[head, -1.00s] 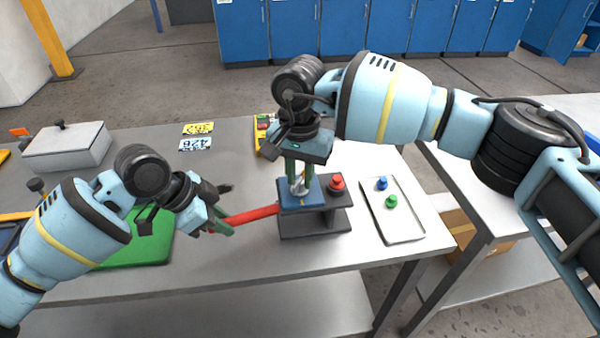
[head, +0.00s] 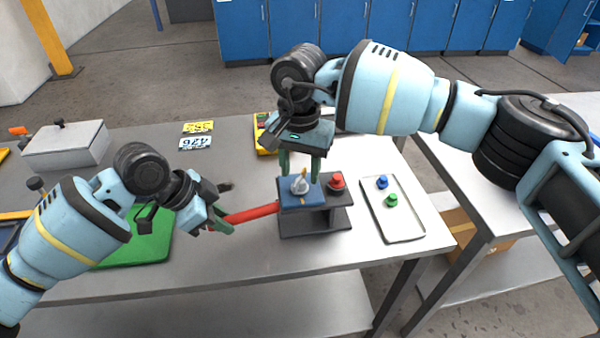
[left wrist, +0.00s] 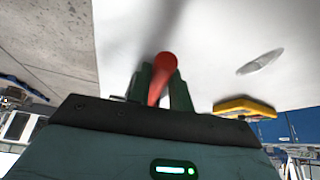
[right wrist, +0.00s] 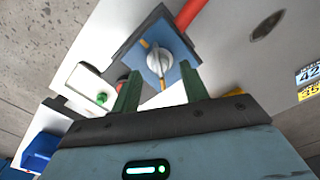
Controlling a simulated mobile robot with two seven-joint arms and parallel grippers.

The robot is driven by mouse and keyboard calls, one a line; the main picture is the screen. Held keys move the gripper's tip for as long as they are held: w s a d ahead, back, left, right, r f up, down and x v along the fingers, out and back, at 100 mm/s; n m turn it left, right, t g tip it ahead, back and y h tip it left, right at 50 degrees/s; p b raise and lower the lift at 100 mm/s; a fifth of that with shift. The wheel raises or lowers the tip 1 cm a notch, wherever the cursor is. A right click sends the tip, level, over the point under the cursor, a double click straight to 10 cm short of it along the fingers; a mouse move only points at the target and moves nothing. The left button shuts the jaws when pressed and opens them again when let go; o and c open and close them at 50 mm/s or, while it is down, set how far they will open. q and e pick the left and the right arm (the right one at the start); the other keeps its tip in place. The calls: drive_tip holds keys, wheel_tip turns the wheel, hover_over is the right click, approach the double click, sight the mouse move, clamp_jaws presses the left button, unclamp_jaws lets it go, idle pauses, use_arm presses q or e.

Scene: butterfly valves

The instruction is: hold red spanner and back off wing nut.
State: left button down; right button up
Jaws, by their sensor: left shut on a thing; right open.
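The red spanner (head: 252,214) runs from my left gripper (head: 222,226) to the left side of the blue block. My left gripper is shut on its handle; the left wrist view shows the red handle (left wrist: 162,75) between the fingers. The silver wing nut (head: 300,183) stands on top of the blue block (head: 302,203); the right wrist view shows it (right wrist: 159,62) from above, with orange marks on the blue face. My right gripper (head: 300,172) is open just above and behind the wing nut, its fingers (right wrist: 161,95) apart with nothing between them.
A red knob (head: 337,181) sits right of the blue block on the dark stand (head: 318,221). A white tray (head: 405,227) holds a blue and a green knob. A green mat (head: 140,246), a grey box (head: 66,146) and number plates (head: 196,142) lie to the left and behind.

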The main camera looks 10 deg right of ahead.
wheel_tip(320, 180, up, 10)
idle(0.4)
use_arm(q)
drive_tip(key=c, duration=1.3)
unclamp_jaws()
use_arm(e)
drive_tip(key=shift+r, duration=0.1)
use_arm(q)
drive_tip(key=shift+r+p, duration=0.95)
drive_tip(key=shift+r, duration=0.6)
use_arm(e)
wheel_tip(320, 180, up, 5)
hover_over(300, 177)
use_arm(q)
drive_tip(key=shift+r+p, duration=1)
drive_tip(key=shift+r, duration=1)
use_arm(e)
wheel_tip(300, 177, up, 6)
drive_tip(key=s+t, duration=0.1)
drive_tip(key=shift+s, duration=0.3)
